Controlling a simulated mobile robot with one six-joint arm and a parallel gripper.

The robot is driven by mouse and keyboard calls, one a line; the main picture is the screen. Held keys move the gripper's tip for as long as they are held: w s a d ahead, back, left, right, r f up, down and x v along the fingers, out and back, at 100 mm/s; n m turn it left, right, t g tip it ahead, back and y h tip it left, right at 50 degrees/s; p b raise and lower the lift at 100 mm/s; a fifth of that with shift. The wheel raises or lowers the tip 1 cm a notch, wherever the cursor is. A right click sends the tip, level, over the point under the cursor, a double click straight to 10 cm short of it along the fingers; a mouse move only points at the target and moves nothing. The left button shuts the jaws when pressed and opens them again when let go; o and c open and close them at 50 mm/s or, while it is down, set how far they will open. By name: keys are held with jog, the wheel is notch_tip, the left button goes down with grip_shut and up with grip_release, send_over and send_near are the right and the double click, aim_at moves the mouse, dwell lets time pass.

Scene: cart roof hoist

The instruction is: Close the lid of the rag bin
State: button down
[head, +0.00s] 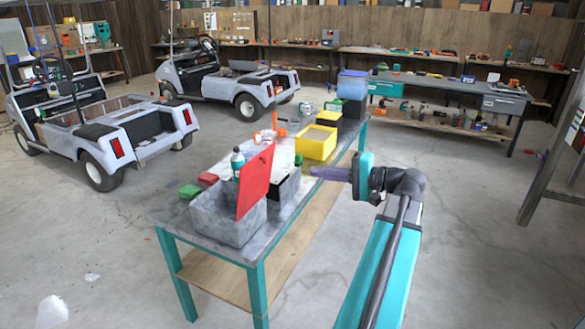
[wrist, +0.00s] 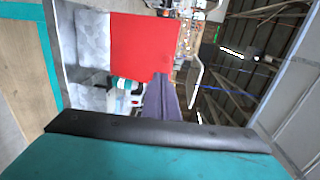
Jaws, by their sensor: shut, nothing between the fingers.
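The rag bin (head: 225,220) is a grey, mottled metal box near the front end of the teal-legged table. Its red lid (head: 256,180) stands open, nearly upright, along the right side of the bin. In the wrist view the lid (wrist: 143,45) and bin (wrist: 92,38) show sideways. My gripper (head: 315,172) is shut and empty, to the right of the lid and apart from it in the head view. Its dark purple fingers (wrist: 161,78) point toward the lid area in the wrist view. The lid hides part of the bin's inside.
A black box (head: 287,188) stands just right of the lid. A yellow bin (head: 316,143) stands farther along the table. Golf carts (head: 110,125) are at left; floor right of the table is clear.

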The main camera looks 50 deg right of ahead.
jog(key=r+p+x, duration=0.1)
jog(key=p+x, duration=0.3)
jog(key=x, duration=0.9)
jog(key=shift+w, duration=0.45)
jog(key=shift+a, duration=0.1)
